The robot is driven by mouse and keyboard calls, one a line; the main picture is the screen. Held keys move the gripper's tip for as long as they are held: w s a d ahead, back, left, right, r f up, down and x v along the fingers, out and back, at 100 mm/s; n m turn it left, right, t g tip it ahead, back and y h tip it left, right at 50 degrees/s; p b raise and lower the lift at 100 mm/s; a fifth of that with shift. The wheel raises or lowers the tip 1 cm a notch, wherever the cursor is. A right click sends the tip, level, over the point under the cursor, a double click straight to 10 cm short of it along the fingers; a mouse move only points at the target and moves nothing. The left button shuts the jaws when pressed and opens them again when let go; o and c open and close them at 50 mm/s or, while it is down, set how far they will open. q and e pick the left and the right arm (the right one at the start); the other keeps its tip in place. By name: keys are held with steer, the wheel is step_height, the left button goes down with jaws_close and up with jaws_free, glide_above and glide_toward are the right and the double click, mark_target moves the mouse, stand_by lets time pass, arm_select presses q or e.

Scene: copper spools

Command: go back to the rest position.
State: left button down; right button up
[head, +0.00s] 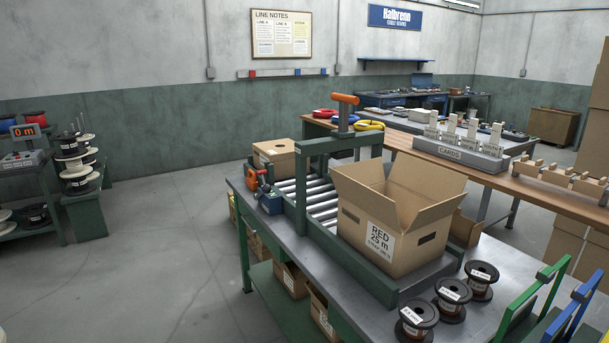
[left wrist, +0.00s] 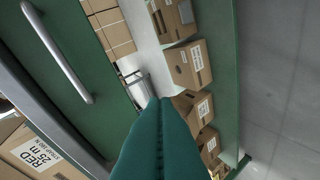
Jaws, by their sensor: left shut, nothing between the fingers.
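My left gripper (left wrist: 161,103) shows in the left wrist view as a teal tapered shape rising from the bottom edge. Its fingers are together with a seam down the middle, shut and empty. Beyond it, several small cardboard boxes (left wrist: 188,65) stand in a row on a shelf between green parts. A box labelled RED 25 m (left wrist: 38,155) shows at the lower left of that view. Neither arm shows in the head view, and my right gripper is not in view.
Green and blue racks (head: 545,310) are at the right. The left floor (head: 160,250) is clear.

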arm_select(q)
steer(key=s+a+f+n+g+y, duration=0.1)
steer(key=s+a+f+n+y, duration=0.3)
steer(key=s+a+f+n, duration=0.55)
steer(key=s+a+f+n+g+y, duration=0.1)
steer(key=s+a+f+n+y, duration=0.2)
steer(key=s+a+f+n, duration=0.55)
steer(key=s+a+f+n+g, duration=0.1)
steer(key=s+f+n+g, duration=0.1)
steer(key=s, duration=0.8)
steer(key=s+a+f+n+g+y, duration=0.1)
steer(key=s+f+n, duration=0.3)
steer(key=s, duration=0.6)
steer(key=s+a+f+n+g+y, duration=0.1)
steer(key=s+a+f+n+g, duration=0.2)
steer(key=s, duration=0.7)
steer(key=n, duration=0.2)
steer(key=shift+f+n, duration=0.25)
steer(key=shift+n, duration=0.15)
steer(key=shift+a, duration=0.1)
